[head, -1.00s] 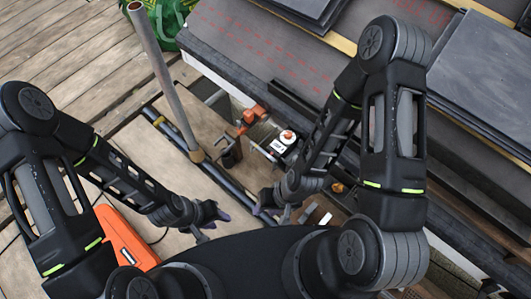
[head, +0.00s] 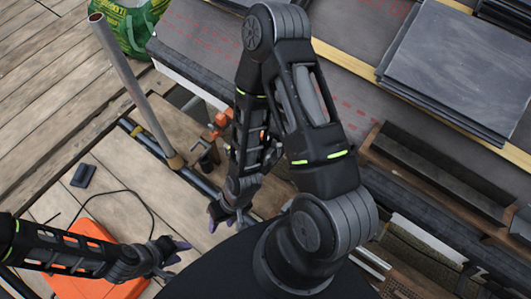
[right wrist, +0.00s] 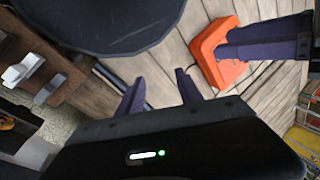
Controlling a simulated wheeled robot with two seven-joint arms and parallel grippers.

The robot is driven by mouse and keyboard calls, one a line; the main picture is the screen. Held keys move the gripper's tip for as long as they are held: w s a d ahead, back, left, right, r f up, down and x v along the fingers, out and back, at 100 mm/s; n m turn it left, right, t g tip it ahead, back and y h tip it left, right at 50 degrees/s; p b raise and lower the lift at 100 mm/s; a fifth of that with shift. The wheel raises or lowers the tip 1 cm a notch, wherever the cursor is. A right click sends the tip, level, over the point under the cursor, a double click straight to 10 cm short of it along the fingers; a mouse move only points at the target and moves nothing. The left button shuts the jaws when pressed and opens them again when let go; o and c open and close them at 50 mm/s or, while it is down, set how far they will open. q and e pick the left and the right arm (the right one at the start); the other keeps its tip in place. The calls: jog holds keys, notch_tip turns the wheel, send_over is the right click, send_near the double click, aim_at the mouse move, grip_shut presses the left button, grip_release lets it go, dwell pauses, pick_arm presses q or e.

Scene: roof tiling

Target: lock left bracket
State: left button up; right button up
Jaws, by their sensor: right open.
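I cannot single out a left bracket with certainty. An orange clamp-like fitting (head: 217,122) sits at the roof edge near the grey pole, partly behind my right arm. My right arm hides part of the roof edge.
A grey pole (head: 133,85) rises near the eave. An orange case (head: 95,225) with a cable lies on the deck (head: 130,185). Slate tiles (head: 465,70) are stacked on the roof at right. A green bag (head: 125,22) is at the top left.

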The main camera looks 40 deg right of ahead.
jog(key=w+d+f+n+g+b, duration=0.1)
jog(key=w+f+n+b, duration=0.1)
jog(key=w+f+b, duration=0.35)
jog(key=n+g+h+b, duration=0.3)
jog(key=g+h+b, duration=0.15)
jog(key=b, duration=0.65)
send_near(268, 156)
jog(key=shift+s+a+f+h, duration=0.25)
jog(key=shift+s+h, duration=0.05)
jog(key=shift+h, duration=0.15)
jog(key=shift+f, duration=0.15)
jog(key=shift+t, duration=0.25)
jog(key=b+x, duration=0.1)
jog(key=x, duration=0.6)
jog(key=shift+s+f, duration=0.2)
jog(key=shift+f, duration=0.05)
